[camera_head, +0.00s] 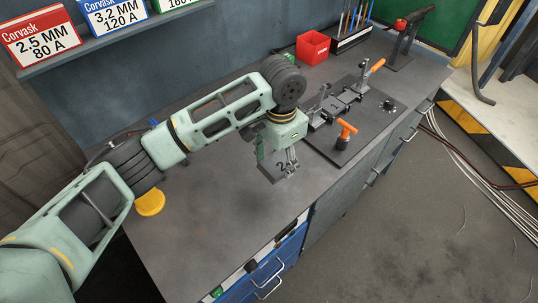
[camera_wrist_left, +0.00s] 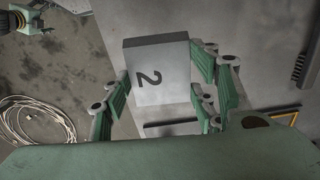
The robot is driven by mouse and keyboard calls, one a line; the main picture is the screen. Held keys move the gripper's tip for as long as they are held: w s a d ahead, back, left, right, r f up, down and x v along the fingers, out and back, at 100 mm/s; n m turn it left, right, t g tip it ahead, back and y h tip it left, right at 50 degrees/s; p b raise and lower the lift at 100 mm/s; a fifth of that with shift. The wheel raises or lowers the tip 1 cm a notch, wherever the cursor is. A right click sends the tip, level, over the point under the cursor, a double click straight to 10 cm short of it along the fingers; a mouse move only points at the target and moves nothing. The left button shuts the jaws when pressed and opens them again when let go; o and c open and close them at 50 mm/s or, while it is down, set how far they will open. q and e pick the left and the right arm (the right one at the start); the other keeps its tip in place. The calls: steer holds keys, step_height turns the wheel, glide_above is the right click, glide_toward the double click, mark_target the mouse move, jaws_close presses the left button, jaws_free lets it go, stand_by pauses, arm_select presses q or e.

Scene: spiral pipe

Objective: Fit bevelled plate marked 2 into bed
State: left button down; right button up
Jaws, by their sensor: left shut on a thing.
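My left gripper (camera_head: 289,163) is shut on a flat grey plate marked 2 (camera_head: 271,172), held above the bench left of the fixture. In the left wrist view the plate (camera_wrist_left: 158,72) shows its dark 2 between the fingers (camera_wrist_left: 160,98). The bed appears to be part of the clamp fixture (camera_head: 322,117) on a dark base plate, and its seat is not clear. The plate and fixture are apart. A green and black part at the left wrist view's top left looks like my right wrist (camera_wrist_left: 33,16), fingers unclear.
Orange-handled clamps (camera_head: 346,130) stand up from the fixture. A red bin (camera_head: 313,47) and a rod rack (camera_head: 350,38) are behind it. The bench top (camera_head: 210,230) is bare in front. Cables (camera_wrist_left: 32,122) lie on the floor.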

arm_select(q)
steer(key=shift+w+d+r, duration=0.15)
steer(key=shift+d+r, duration=0.1)
steer(key=shift+a+r, duration=0.1)
steer(key=shift+a, duration=0.3)
steer(key=s+a+r+n+b, duration=0.1)
steer(key=s+a+r+n, duration=0.1)
steer(key=s+a+n, duration=0.3)
steer(key=s+a+r+n+b, duration=0.1)
steer(key=s+a+n, duration=0.3)
steer(key=s+a, duration=0.5)
steer(key=a+r, duration=0.1)
steer(key=a, duration=0.3)
steer(key=shift+s+a+r+n, duration=0.2)
steer(key=shift+s+r+n, duration=0.05)
steer(key=shift+s+n, duration=0.15)
